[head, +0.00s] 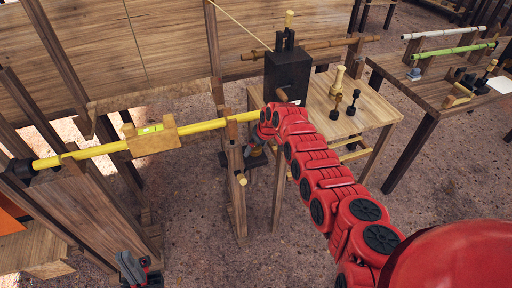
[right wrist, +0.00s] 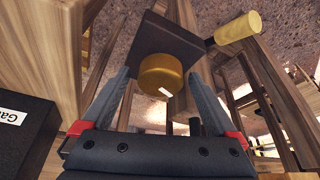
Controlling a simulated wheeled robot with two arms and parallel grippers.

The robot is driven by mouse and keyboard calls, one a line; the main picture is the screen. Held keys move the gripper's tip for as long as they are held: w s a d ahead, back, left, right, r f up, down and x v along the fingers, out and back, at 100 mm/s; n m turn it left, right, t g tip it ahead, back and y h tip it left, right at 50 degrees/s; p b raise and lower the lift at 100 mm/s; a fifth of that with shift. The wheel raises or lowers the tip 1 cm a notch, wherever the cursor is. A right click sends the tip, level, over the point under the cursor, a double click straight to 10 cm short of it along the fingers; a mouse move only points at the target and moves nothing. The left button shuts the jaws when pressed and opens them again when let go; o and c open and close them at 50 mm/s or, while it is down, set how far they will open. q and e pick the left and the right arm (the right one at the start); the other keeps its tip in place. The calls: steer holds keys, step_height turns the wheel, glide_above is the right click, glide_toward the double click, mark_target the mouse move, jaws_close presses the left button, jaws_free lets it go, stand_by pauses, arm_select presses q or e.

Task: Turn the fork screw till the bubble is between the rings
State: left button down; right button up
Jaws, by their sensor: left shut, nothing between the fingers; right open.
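A yellow rod (head: 95,151) runs across the left half of the head view. A wooden block with a green level vial (head: 150,129) sits on it; the bubble and rings are too small to tell apart. In the right wrist view a round brass knob (right wrist: 161,76), apparently the fork screw, sits under a dark plate (right wrist: 170,42). My right gripper (right wrist: 161,84) is open, its fingers on either side of the knob; contact is unclear. In the head view my red right arm partly hides this gripper (head: 256,158) and the knob. My left gripper (head: 134,270) is shut and empty, low at the left.
A wooden post (head: 232,165) carries the rod near its right end, with a pale peg (right wrist: 238,32) beside the knob. A black box (head: 288,75) stands on a wooden table behind my right arm. Another table (head: 440,90) is at the right. Floor shows between the stands.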

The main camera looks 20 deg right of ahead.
steer(key=c, duration=1.4)
steer(key=shift+o, duration=0.2)
steer(key=n+b, duration=0.1)
steer(key=b, duration=0.3)
steer(key=n+y+b, duration=0.1)
steer(key=b, duration=0.4)
steer(key=shift+f+n+g, duration=0.35)
steer(key=shift+n+g, duration=0.05)
steer(key=shift+r, duration=0.35)
steer(key=o, duration=1.4)
steer(key=shift+c, duration=0.2)
steer(key=shift+r, duration=0.1)
